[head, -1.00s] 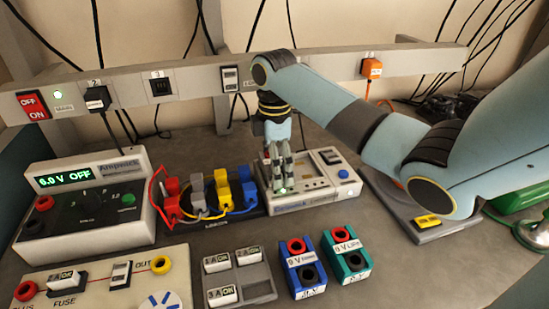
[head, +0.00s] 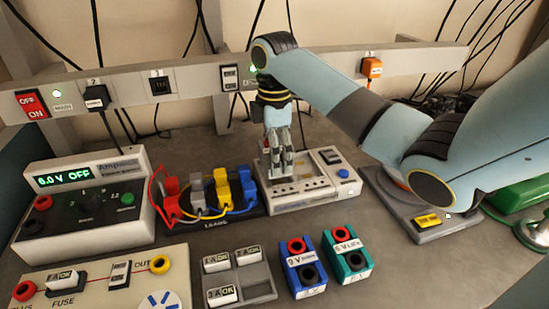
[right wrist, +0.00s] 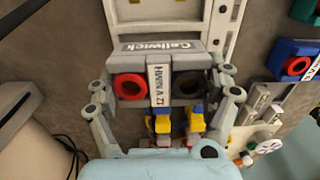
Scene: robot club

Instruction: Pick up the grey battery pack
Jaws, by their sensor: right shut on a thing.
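The grey battery pack (right wrist: 177,87), with a red and a black socket and a white label strip, sits between the fingers of my right gripper in the right wrist view. My right gripper (head: 279,168) is shut on it, over the Cellwick charger (head: 312,195) on the bench. In the head view the grey pack is hard to make out among the grey fingers. The fingers stand upright over the left part of the charger; I cannot tell exactly how far the pack is above it. My left gripper is not in view.
A blue pack (head: 301,262) and a teal pack (head: 346,255) stand in front of the charger. The leads rack (head: 229,218) is close on the left, beside a power supply (head: 88,222). A switch rail (head: 195,88) runs behind. Bare bench lies at the front right.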

